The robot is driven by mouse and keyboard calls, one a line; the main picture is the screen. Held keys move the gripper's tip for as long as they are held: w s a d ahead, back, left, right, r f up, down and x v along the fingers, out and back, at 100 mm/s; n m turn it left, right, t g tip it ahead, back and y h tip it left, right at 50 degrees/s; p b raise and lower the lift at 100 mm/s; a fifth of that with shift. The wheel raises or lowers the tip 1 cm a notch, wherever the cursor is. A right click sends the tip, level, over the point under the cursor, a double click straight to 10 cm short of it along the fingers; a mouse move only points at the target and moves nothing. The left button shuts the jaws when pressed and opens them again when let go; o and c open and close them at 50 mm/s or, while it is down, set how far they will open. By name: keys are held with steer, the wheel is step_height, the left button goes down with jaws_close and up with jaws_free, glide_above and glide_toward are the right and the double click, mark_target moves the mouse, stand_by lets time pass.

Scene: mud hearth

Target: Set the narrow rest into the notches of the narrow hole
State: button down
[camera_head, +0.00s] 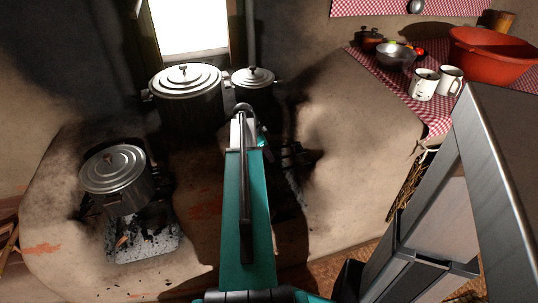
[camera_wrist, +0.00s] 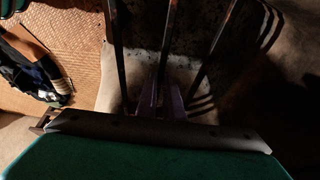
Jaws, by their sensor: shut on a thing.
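In the wrist view my gripper (camera_wrist: 161,98) is shut on the narrow rest (camera_wrist: 118,55), a dark metal frame whose several bars run up out of the picture. In the head view my teal arm hides the gripper's fingers. Dark bars, apparently the rest (camera_head: 292,157), show just right of the arm, over the dark narrow hole (camera_head: 292,192) in the hearth. Speckled pale ground and bar shadows lie under the rest in the wrist view. I cannot tell whether the rest touches the hearth, and the notches cannot be made out.
A lidded pot (camera_head: 118,180) stands on the hearth's left side above an ashy opening (camera_head: 145,245). A large pot (camera_head: 187,95) and a smaller pot (camera_head: 253,88) stand behind my arm. A checked cloth (camera_head: 393,82) at right bears mugs (camera_head: 423,84), a bowl (camera_head: 395,56) and a red basin (camera_head: 490,55).

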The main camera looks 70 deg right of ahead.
steer(key=shift+f, duration=0.3)
steer(key=shift+f, duration=0.15)
stand_by(0.3)
steer(key=c, duration=1.8)
jaws_free()
steer(key=shift+f, duration=0.1)
steer(key=p+v, duration=0.1)
steer(key=v, duration=1.3)
